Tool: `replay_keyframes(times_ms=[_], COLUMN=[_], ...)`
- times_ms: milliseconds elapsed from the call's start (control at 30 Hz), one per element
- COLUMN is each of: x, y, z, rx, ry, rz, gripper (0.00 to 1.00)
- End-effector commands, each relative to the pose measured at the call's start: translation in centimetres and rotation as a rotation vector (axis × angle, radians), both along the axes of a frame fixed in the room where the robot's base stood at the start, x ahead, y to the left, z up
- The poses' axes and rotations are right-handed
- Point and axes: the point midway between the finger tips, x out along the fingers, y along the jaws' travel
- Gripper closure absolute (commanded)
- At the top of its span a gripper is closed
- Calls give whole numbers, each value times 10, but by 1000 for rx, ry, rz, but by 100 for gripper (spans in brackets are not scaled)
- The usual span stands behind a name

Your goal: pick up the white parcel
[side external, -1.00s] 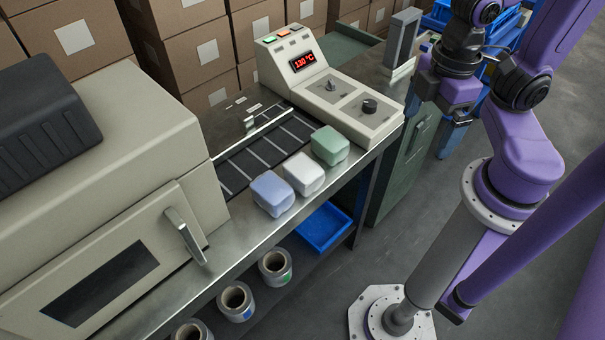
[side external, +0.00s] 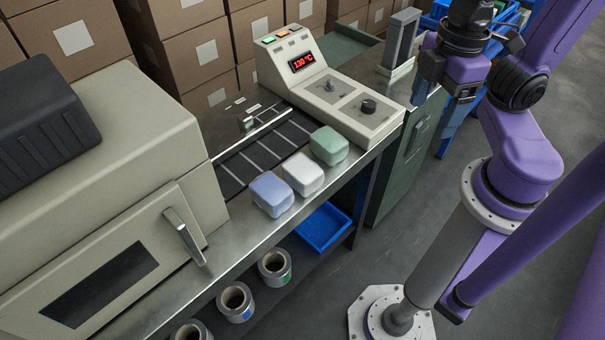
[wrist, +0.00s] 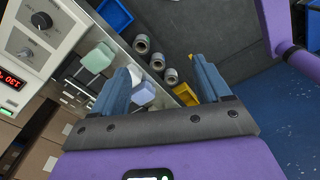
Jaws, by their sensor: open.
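The white parcel (side external: 303,174) sits on the machine's bench at the front edge of the dark striped belt. It is between the pale blue parcel (side external: 271,194) on its left and the green parcel (side external: 329,146) on its right. My gripper (side external: 434,108) is well to the right of the parcels and above the bench. In the wrist view my gripper (wrist: 160,68) has its two blue fingers wide apart with nothing held. There the white parcel (wrist: 135,75) shows beside the left finger, partly hidden by it.
A control box (side external: 335,95) with a red display stands behind the green parcel. A large beige housing (side external: 120,160) with a handle is at left. A blue tray (side external: 322,227) and several rolls (side external: 236,301) lie below the bench. Cardboard boxes (side external: 185,40) stand behind.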

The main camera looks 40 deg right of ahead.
Motion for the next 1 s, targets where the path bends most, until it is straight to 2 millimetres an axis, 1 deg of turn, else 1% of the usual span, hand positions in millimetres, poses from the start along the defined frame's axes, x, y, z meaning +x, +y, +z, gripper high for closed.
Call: replay_keyframes(times_ms=[33,67,100,200,333,467,567,600,700,833,1000], x=[1,0,7,23,47,76,101,109,126,139,145], y=[1,1,-3,-10,-15,-12,0,6,26,55,95], z=[14,21,11,2,-5,-8,-5,-3,2,9,14], rx=[9,8,-55,-168,-324,-514,-680,-744,-892,-1053,-1242], ry=[-5,-4,-31,-100,-193,-300,-392,-427,-508,-600,-710], rz=[2,2,70,219,437,708,949,1043,1255,1485,1741], gripper=[23,23,23,23,23,23,23,23,23,23,23])
